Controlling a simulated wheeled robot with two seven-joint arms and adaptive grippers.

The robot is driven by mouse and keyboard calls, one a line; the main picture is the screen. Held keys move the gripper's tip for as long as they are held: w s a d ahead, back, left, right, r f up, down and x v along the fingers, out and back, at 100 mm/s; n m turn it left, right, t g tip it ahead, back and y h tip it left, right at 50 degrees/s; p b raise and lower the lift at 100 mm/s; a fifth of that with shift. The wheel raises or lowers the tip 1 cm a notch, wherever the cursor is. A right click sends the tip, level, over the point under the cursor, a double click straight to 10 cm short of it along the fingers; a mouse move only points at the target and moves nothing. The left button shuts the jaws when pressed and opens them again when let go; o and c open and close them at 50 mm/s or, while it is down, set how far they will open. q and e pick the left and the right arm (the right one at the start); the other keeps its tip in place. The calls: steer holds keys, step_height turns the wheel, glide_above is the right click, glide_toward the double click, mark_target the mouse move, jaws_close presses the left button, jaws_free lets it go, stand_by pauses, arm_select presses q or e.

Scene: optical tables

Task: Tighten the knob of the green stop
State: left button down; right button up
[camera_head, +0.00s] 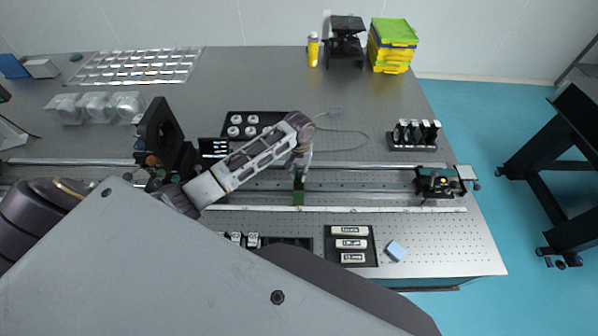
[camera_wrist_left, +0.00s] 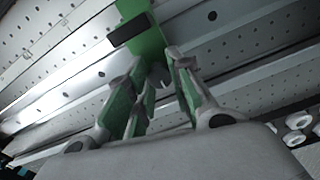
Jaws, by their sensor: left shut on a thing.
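The green stop (camera_head: 298,197) sits on the long rail in the middle of the table. It also shows at the top of the left wrist view as a green plate (camera_wrist_left: 147,42) with a dark slot. My left gripper (camera_head: 300,174) reaches down just behind the stop. In the left wrist view its green-padded fingertips (camera_wrist_left: 155,68) close at the stop's lower edge, on its knob, which is mostly hidden between them. My right gripper is not in view.
Long rails (camera_head: 380,207) run across the table. A black carriage (camera_head: 440,184) stands on their right end. A black lens holder (camera_head: 160,135) is to the left.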

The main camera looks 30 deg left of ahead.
mark_target(299, 174)
arm_select(q)
steer(key=c, duration=1.2)
jaws_free()
steer(key=shift+d, duration=0.1)
steer(key=shift+c, duration=0.2)
steer(key=shift+r, duration=0.1)
step_height(299, 174, up, 12)
steer(key=shift+s, duration=0.1)
